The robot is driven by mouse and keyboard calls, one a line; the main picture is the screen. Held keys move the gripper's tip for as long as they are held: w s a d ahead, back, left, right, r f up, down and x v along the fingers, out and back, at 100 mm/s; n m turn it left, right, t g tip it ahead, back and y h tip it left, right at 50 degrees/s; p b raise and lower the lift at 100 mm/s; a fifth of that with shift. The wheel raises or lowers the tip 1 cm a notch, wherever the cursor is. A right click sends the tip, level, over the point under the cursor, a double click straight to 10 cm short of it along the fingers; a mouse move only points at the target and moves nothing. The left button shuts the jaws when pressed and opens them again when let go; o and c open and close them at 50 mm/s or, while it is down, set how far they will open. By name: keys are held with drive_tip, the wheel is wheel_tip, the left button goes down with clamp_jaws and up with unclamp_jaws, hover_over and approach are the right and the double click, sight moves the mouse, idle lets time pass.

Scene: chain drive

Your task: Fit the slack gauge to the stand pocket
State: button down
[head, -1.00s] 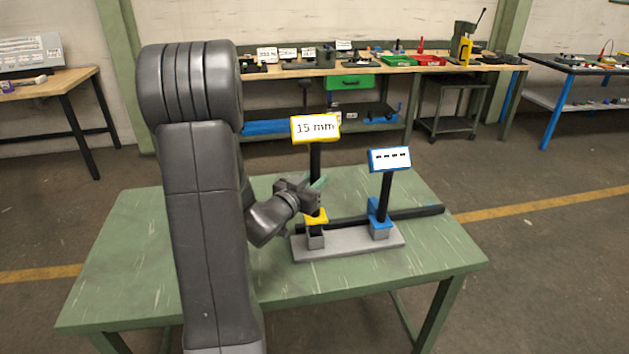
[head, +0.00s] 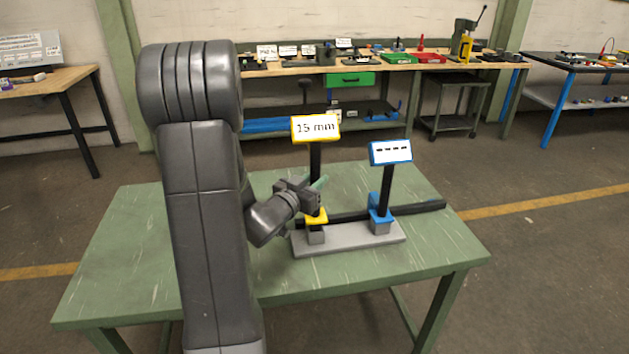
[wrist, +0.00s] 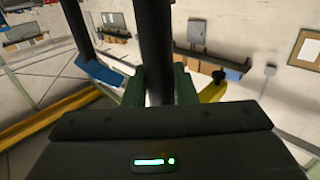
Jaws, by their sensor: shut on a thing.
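The gauge with a yellow-framed "15 mm" sign (head: 315,127) stands upright on a black post. My gripper (head: 318,186) is shut on that post, below the sign; the wrist view shows the post (wrist: 156,45) between the green fingers. The gauge's yellow collar (head: 316,215) is at a small grey pocket block (head: 316,237) on the left of the grey stand (head: 345,243). I cannot tell whether the gauge is seated. A second, blue-framed sign (head: 390,151) on a black post stands at the right grey block (head: 380,227), with a blue part around its lower end.
A black bar (head: 420,208) runs across the stand and over the green table (head: 140,250). The table is clear in front of the stand. A workbench (head: 390,68) with trays and tools stands behind, with floor between.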

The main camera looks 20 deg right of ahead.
drive_tip(key=shift+f+b, duration=1.6)
drive_tip(key=c, duration=1.1)
unclamp_jaws()
drive_tip(key=shift+r, duration=0.1)
drive_tip(key=shift+s+f, duration=0.1)
drive_tip(key=shift+f, duration=0.15)
drive_tip(key=b+v, duration=0.1)
drive_tip(key=v, duration=1.2)
drive_tip(key=shift+a+b, duration=0.3)
drive_tip(key=shift+a, duration=0.1)
drive_tip(key=shift+d+r, duration=0.1)
drive_tip(key=shift+r, duration=0.05)
drive_tip(key=p, duration=0.2)
hover_over(314, 216)
drive_tip(key=shift+w+d, duration=0.25)
drive_tip(key=shift+w, duration=0.15)
drive_tip(key=shift+r, duration=0.2)
